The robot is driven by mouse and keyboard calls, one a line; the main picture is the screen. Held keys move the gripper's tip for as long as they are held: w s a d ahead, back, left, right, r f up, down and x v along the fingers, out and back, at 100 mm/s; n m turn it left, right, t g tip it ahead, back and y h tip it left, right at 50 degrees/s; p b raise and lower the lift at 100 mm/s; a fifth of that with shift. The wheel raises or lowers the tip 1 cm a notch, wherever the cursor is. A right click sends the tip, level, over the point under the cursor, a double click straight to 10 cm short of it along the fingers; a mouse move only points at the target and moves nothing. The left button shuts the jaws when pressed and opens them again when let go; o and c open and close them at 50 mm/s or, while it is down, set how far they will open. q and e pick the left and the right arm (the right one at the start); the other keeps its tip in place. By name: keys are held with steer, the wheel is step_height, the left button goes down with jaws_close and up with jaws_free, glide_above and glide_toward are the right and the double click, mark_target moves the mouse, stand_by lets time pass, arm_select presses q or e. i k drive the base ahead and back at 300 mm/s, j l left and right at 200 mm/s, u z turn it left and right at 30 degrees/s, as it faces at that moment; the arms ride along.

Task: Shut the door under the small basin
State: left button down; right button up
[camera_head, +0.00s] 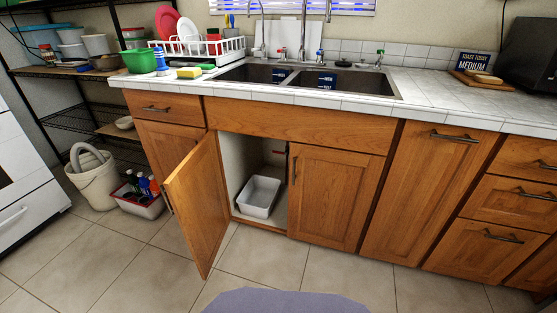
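A wooden cabinet door (200,205) under the sink stands open, swung out toward me on its left-hand side. The opening (238,165) beside it shows a white bin (260,196) on the cabinet floor and a red part of the plumbing above. The neighbouring door (328,198) on the right is closed. The double basin (310,80) is set in the white tiled counter above. I cannot tell from this view which basin counts as the small one. Neither of my grippers is in view.
Tiled floor (262,262) in front of the cabinets is clear, with a purple-grey rounded shape (285,301) at the bottom edge. A cream bucket (92,182) and a red-rimmed crate of bottles (139,199) stand left of the open door. Drawers (487,245) on the right are shut.

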mark_target(195, 190)
steer(key=k+u, duration=0.1)
steer(key=i+j+z, duration=0.2)
steer(key=j+z, duration=0.15)
steer(key=j, duration=0.8)
steer(key=j+z, duration=0.35)
steer(key=j, duration=0.85)
steer(key=j+z, duration=0.3)
steer(key=j, duration=0.9)
steer(key=k, duration=0.05)
